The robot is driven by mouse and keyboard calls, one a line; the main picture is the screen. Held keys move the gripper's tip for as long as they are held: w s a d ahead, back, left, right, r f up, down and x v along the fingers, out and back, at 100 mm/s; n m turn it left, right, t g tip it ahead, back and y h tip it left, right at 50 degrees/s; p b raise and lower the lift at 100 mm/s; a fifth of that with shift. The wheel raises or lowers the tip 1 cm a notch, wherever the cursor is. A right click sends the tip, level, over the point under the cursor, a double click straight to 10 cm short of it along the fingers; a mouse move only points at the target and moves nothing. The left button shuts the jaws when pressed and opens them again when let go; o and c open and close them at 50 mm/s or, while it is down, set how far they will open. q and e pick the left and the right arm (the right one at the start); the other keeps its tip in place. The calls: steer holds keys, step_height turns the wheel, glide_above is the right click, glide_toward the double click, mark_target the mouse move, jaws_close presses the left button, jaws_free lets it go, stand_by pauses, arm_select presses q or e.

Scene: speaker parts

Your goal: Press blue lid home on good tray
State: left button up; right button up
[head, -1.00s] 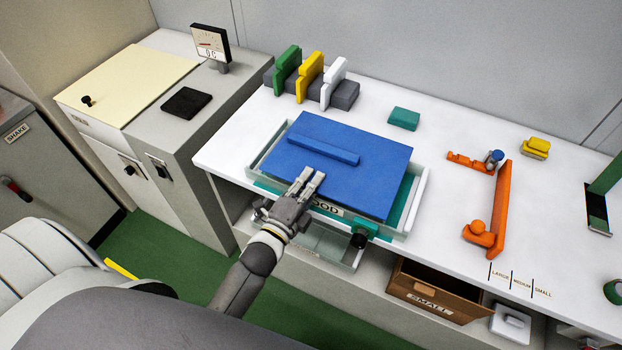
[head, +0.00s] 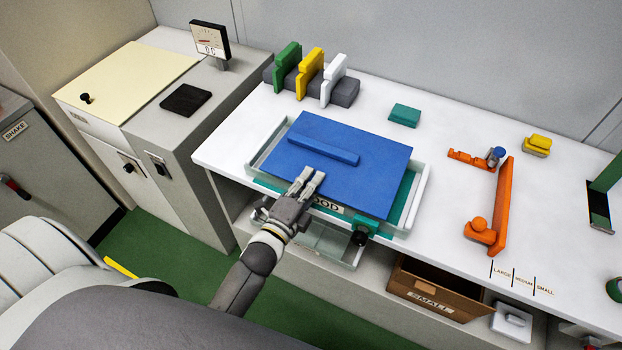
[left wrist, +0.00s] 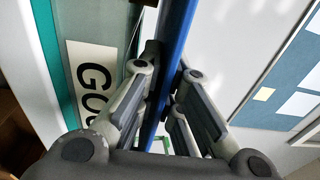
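The blue lid (head: 360,150), with a raised bar handle, lies over the good tray (head: 424,188), a clear-walled tray with a teal edge and a GOOD label. A strip of tray shows uncovered along the right side; whether the lid is seated cannot be told. My left gripper (head: 311,181) is at the lid's front edge, above the label. In the left wrist view the lid (left wrist: 177,30) is seen edge-on between the fingers (left wrist: 165,85), which look closed on it. The label (left wrist: 92,75) shows beside them. My right gripper is not in view.
Green, yellow and white blocks (head: 311,72) stand in a grey holder behind the tray. A teal block (head: 404,115) and an orange fixture (head: 502,205) lie to the right. A grey cabinet (head: 185,155) stands left. An open brown box (head: 435,290) sits below the table.

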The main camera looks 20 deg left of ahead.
arm_select(q)
steer(key=o, duration=0.4)
steer(key=shift+o, duration=0.2)
steer(key=shift+s+f, duration=0.1)
steer(key=shift+f, duration=0.15)
steer(key=shift+s, duration=0.1)
steer(key=shift+s+f, duration=0.1)
steer(key=shift+s, duration=0.2)
steer(key=s, duration=1.1)
steer(key=shift+a+r, duration=0.35)
steer(key=shift+a, duration=0.1)
